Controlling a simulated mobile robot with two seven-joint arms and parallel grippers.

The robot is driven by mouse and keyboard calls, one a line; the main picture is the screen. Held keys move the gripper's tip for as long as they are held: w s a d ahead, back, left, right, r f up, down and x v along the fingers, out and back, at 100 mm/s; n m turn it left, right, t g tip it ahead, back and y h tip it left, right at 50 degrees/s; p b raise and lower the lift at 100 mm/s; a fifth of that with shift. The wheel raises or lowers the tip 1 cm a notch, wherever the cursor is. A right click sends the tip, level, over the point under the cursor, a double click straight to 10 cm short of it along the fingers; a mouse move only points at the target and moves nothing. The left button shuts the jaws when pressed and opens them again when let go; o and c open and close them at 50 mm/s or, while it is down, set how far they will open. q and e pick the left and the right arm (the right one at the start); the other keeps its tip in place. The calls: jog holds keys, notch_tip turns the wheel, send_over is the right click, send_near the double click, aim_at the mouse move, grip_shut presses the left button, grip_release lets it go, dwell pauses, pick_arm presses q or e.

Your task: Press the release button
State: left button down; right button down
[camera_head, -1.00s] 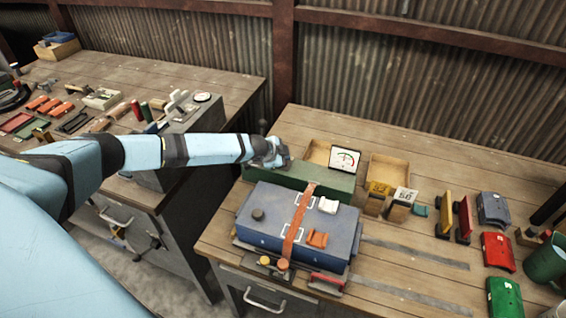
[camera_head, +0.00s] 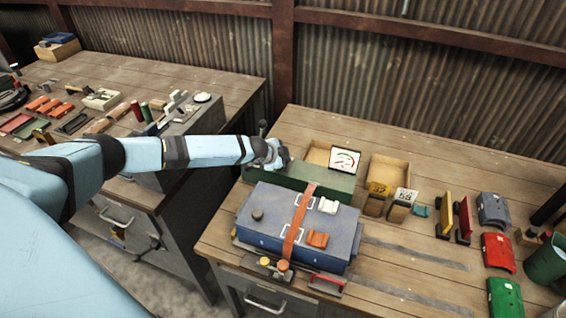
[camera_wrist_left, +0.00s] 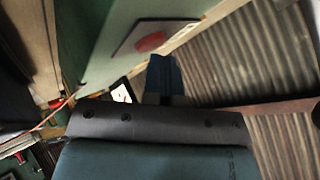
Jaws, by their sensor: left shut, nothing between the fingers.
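The green box (camera_head: 318,181) stands at the back edge of the blue case on the right bench. In the left wrist view, a red round button (camera_wrist_left: 150,42) sits on a pale plate on a green surface (camera_wrist_left: 120,55). My left gripper (camera_head: 279,156) is at the left end of the green box in the head view, and its fingertips are hard to make out there. In the left wrist view its dark blue fingers (camera_wrist_left: 164,76) are together and empty, just beside the button plate. I cannot tell whether they touch it. My right gripper is not in view.
The blue case (camera_head: 268,221) with an orange strap fills the front of the bench. A gauge (camera_head: 344,160) and open wooden boxes (camera_head: 388,171) stand behind. Yellow and red parts (camera_head: 454,212) are to the right. A corrugated wall (camera_head: 400,95) closes the back.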

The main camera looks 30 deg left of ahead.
pick_arm(q)
jog(key=shift+r+p, duration=0.65)
jog(key=shift+r, duration=0.15)
jog(key=shift+r, duration=0.1)
notch_tip(320, 180, up, 5)
jog(key=p, duration=0.4)
jog(key=shift+p, duration=0.3)
